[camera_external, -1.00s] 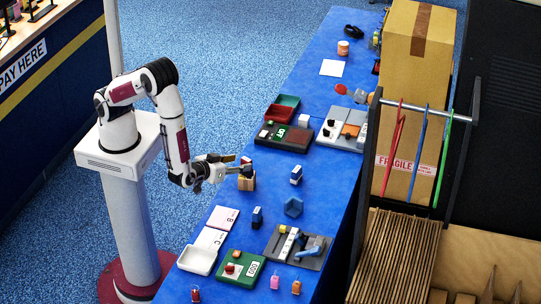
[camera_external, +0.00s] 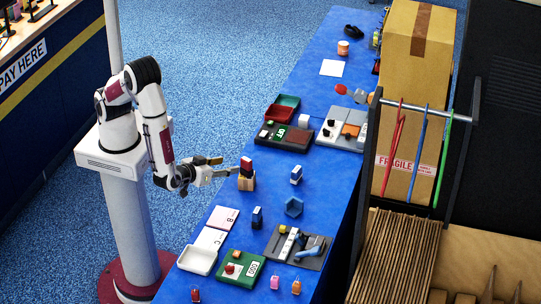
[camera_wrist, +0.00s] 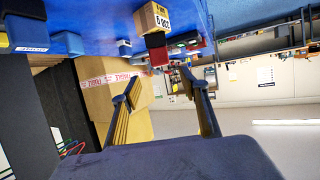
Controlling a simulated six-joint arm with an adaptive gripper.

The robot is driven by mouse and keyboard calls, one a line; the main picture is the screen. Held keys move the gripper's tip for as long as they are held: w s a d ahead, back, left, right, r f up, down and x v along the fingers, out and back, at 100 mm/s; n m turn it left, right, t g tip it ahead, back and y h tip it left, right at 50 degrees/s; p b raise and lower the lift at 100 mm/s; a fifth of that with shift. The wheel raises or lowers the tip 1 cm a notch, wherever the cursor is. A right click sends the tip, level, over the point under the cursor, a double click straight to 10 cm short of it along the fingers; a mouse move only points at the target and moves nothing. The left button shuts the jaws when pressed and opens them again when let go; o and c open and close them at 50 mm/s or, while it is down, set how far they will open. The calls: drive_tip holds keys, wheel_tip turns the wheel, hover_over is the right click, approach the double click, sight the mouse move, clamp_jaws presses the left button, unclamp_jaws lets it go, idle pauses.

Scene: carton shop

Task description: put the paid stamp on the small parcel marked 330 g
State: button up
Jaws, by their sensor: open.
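A red and dark stamp (camera_external: 247,165) stands upright on a small tan parcel (camera_external: 247,183) near the table's left edge. In the wrist view, which is upside down, the red stamp (camera_wrist: 156,42) touches the parcel (camera_wrist: 153,17). The parcel's label is inverted and I cannot read its weight for certain; the stamp's own marking is not legible. My gripper (camera_external: 226,167) is open and empty just left of the stamp, apart from it. The wrist view shows its two fingers (camera_wrist: 163,76) spread, with a gap between them and the stamp.
Blue-and-white blocks (camera_external: 296,175) (camera_external: 257,217) and a blue hexagonal dish (camera_external: 293,207) stand nearby. A green scale (camera_external: 227,270), white tray (camera_external: 197,260) and grey tray (camera_external: 285,255) lie in front. A dark device (camera_external: 285,138) lies behind. Blue table cloth is clear around the parcel.

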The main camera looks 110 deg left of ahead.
drive_tip(key=shift+w, duration=0.1)
drive_tip(key=w+d+r+m+t+h, duration=0.35)
drive_tip(key=w+d+r+h, duration=0.4)
drive_tip(key=w, duration=0.25)
drive_tip(key=s+d+r+m+t+h, duration=0.1)
drive_tip(key=s+d+r+m+h, duration=0.15)
drive_tip(key=r, duration=0.35)
drive_tip(key=s+d+r+m+t+h, duration=0.1)
drive_tip(key=d+r+h, duration=0.1)
drive_tip(key=r+h, duration=0.35)
drive_tip(key=s+a+r+m+g+y, duration=0.1)
drive_tip(key=s+a, duration=0.3)
drive_tip(key=s, duration=0.4)
drive_tip(key=s+a+r+m+g+y, duration=0.1)
drive_tip(key=s+a+r+m+g, duration=0.1)
drive_tip(key=s, duration=0.7)
drive_tip(key=s+a+r+m+g+y, duration=0.1)
drive_tip(key=s+a+m+g, duration=0.1)
drive_tip(key=s+a, duration=0.4)
drive_tip(key=s+m, duration=0.1)
drive_tip(key=s, duration=0.2)
drive_tip(key=shift+s+a+r+m, duration=0.15)
drive_tip(key=shift+a+r+m, duration=0.1)
drive_tip(key=shift+m, duration=0.05)
